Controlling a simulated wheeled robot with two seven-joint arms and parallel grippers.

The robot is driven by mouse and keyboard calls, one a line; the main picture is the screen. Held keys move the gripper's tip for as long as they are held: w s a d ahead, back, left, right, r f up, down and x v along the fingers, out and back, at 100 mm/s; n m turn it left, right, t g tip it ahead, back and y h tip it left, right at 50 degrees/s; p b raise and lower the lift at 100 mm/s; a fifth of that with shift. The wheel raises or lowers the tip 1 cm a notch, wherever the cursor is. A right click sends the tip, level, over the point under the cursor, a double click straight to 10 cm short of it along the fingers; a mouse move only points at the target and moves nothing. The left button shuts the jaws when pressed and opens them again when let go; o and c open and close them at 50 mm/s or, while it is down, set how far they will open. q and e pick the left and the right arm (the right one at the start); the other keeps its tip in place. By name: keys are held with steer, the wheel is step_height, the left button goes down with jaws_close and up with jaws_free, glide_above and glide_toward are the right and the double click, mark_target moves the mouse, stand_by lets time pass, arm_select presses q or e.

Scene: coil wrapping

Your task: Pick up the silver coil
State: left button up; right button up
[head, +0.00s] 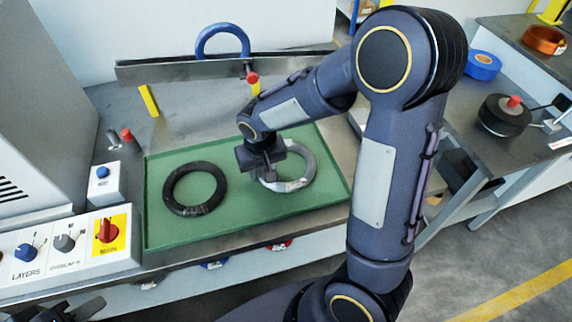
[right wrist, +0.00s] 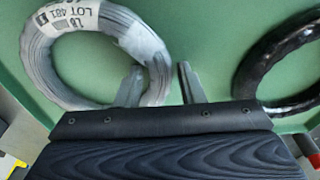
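The silver coil (head: 300,180) lies on the green tray (head: 160,228), right of the black coil (head: 195,188). My right gripper (head: 262,160) is above the silver coil and hides part of it. In the right wrist view the silver coil (right wrist: 152,58) has a white label reading LOT. There my right gripper (right wrist: 160,75) is open, one finger over the inner edge of the ring and the other outside it. I cannot tell whether the fingers touch it. A dark part of my left gripper (head: 75,310) shows at the bottom left corner; its fingers are unclear.
The black coil also shows in the right wrist view (right wrist: 255,80). A control panel (head: 70,245) with knobs stands left of the tray. A metal rail (head: 190,70) with a blue coil (head: 222,40) behind it runs along the back. A side bench with coils is at right.

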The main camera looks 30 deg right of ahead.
jaws_close()
steer(key=shift+r, duration=0.1)
